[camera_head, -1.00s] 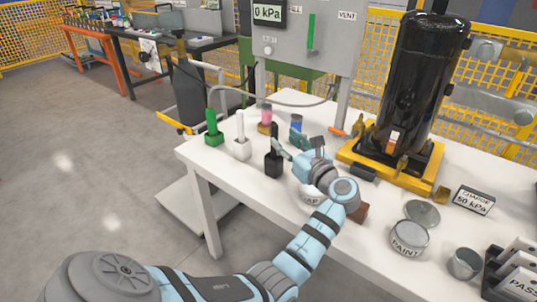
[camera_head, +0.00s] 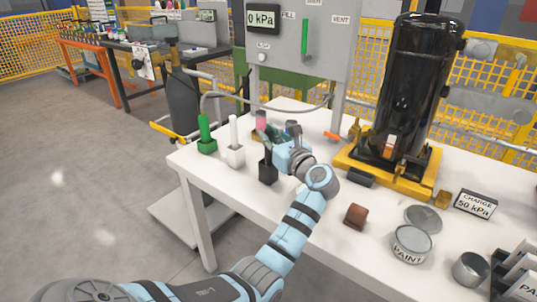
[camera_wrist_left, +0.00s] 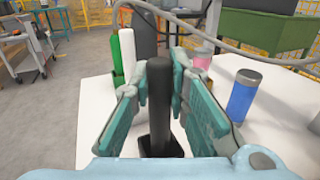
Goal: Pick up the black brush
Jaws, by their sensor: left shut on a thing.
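The black brush (camera_wrist_left: 159,108) stands upright in its black square holder (camera_head: 268,172) near the table's left front edge. My left gripper (camera_head: 273,140) is at its handle. In the left wrist view, the teal fingers of this gripper (camera_wrist_left: 160,78) are on both sides of the handle and shut on it. The gripper hides part of the brush in the head view. The brush looks still set in the holder. My right gripper is not in view.
A white brush (camera_head: 234,142) and a green brush (camera_head: 205,133) stand left of it. A blue cylinder (camera_wrist_left: 243,96) and a pink one (camera_wrist_left: 201,56) are behind. A brown block (camera_head: 356,216), a paint can (camera_head: 411,243) and the black compressor (camera_head: 408,90) are to the right.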

